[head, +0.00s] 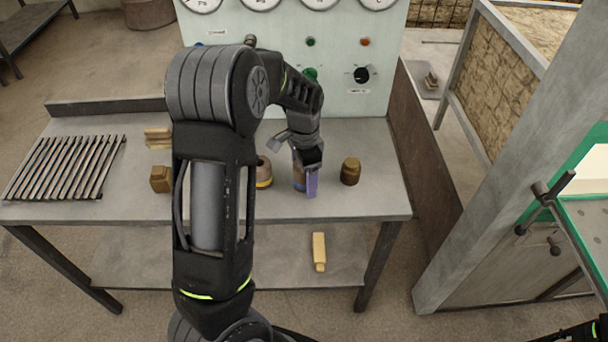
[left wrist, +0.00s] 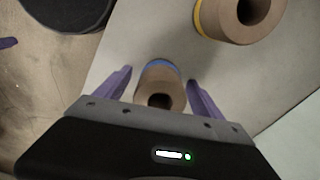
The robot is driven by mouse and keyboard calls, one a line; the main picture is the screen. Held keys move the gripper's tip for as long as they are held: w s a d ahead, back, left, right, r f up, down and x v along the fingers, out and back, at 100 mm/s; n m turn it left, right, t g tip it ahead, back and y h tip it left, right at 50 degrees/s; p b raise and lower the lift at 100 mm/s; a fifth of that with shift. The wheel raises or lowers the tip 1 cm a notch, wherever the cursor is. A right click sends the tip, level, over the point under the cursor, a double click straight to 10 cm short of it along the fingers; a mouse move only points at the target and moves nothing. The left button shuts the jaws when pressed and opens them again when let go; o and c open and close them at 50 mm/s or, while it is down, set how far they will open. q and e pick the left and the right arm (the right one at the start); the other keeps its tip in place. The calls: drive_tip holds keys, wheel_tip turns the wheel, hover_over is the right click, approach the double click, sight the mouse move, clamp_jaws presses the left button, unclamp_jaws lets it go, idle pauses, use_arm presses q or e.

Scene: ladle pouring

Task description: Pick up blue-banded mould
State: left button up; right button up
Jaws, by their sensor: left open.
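The blue-banded mould (left wrist: 163,88) is a tan hollow cylinder with a blue band, seen in the left wrist view between the two purple fingers of my left gripper (left wrist: 162,95). The fingers stand apart on either side of it, with gaps showing. In the head view my left gripper (head: 305,180) is over the table, and the mould (head: 298,176) is mostly hidden behind it. A yellow-banded mould (left wrist: 235,18) stands beside it, and it also shows in the head view (head: 264,173), partly behind my arm. My right gripper is not visible.
A slatted rack (head: 65,168) and wooden blocks (head: 160,179) are at the left. A gauge panel (head: 345,45) rises behind. A tan block (head: 319,252) lies on the lower shelf.

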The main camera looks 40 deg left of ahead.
use_arm(q)
drive_tip(key=shift+c, duration=0.2)
clamp_jaws()
idle(0.8)
